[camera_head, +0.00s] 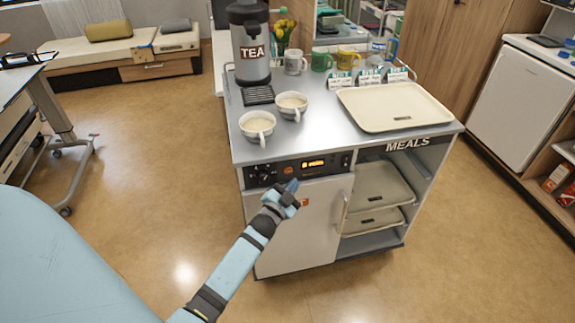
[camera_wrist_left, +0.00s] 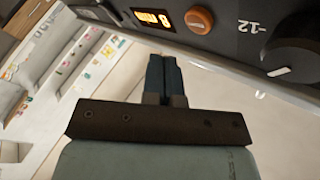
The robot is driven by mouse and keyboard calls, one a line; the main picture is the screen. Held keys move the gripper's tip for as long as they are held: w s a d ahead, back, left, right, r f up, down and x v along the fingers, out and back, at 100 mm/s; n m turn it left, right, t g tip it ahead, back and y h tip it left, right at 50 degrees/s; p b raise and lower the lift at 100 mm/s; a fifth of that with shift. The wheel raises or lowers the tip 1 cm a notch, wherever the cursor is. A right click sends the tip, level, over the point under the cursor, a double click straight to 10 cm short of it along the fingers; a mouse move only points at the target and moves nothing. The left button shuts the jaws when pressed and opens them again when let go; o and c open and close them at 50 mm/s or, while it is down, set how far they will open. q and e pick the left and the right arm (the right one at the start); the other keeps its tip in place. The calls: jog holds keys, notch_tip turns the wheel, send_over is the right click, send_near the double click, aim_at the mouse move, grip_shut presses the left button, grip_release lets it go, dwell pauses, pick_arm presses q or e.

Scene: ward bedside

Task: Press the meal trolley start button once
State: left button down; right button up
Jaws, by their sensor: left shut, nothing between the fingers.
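The meal trolley (camera_head: 237,138) stands in the middle of the head view, with a dark control panel (camera_head: 330,161) along its upper front. A round orange control (camera_head: 288,169) sits on the panel beside a lit amber display (camera_head: 313,163). In the left wrist view, the orange control (camera_wrist_left: 199,19) and display (camera_wrist_left: 152,17) are at the top, near a large black knob (camera_wrist_left: 290,45). No start label is readable. My left gripper (camera_head: 292,185) is shut and empty, just below the orange control in the head view. Its fingers (camera_wrist_left: 162,62) appear apart from the panel. My right gripper is not in view.
The trolley top holds a tea urn (camera_head: 249,45), two white cups (camera_head: 257,126), several mugs and a beige tray (camera_head: 395,106). A door handle (camera_head: 341,214) sticks out below the panel.

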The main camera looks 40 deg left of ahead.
aim_at(300, 165)
pick_arm(q)
jog(key=shift+w+a, duration=0.65)
jog(key=shift+a, duration=0.2)
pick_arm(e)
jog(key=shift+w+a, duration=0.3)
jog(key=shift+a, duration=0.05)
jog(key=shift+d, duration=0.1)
pick_arm(q)
jog(key=shift+w+a, duration=0.15)
dwell(0.9)
jog(key=shift+w+a, duration=0.15)
jog(key=shift+a, duration=0.05)
